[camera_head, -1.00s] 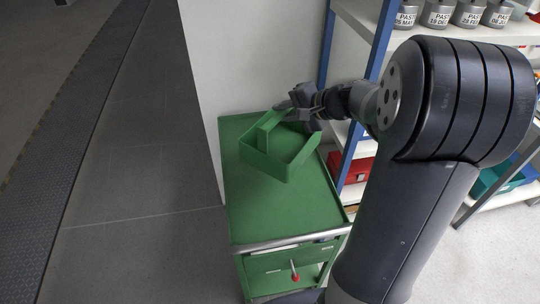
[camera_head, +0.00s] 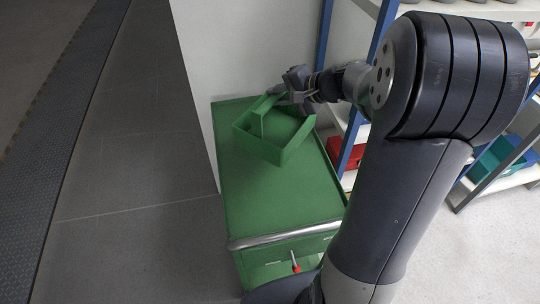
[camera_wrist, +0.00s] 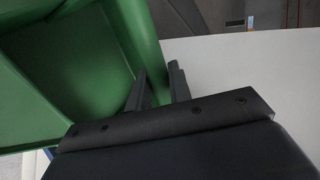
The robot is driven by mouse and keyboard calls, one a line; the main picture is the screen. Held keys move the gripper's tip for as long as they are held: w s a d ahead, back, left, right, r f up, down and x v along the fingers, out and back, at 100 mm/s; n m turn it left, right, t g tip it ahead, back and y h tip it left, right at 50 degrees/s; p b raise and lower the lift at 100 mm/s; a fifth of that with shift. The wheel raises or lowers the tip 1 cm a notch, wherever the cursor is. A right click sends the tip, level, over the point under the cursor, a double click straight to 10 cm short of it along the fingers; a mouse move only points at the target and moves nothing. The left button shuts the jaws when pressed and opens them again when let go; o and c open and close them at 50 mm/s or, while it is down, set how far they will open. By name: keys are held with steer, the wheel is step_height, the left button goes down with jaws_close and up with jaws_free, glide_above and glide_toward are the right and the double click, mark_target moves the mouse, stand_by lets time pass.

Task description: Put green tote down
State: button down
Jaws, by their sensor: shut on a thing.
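The green tote (camera_head: 285,153) is an open box with a divider inside. It is at the far end of the green cart top (camera_head: 275,207) in the head view, turned at an angle to the cart's edges. I cannot tell whether its bottom touches the cart top. My gripper (camera_head: 281,91) is shut on the tote's far wall. In the wrist view the tote (camera_wrist: 75,62) fills the upper left, and my gripper (camera_wrist: 160,85) has its two dark fingers at the tote's wall. The exact contact is partly hidden.
A pale wall (camera_head: 250,50) stands along the cart's far left side. A shelf rack with blue posts (camera_head: 367,95) stands at the right, holding a red bin (camera_head: 337,150) and a teal bin (camera_head: 497,156). The near part of the cart top is clear.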

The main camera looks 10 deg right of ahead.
mark_target(301, 139)
step_height(301, 139, down, 6)
steer(key=b, duration=0.5)
steer(key=shift+f, duration=0.2)
step_height(301, 139, down, 10)
steer(key=b, duration=0.1)
steer(key=shift+f, duration=0.15)
steer(key=c, duration=1.3)
jaws_free()
steer(key=shift+r, duration=0.2)
steer(key=v, duration=1.2)
steer(key=shift+f, duration=0.1)
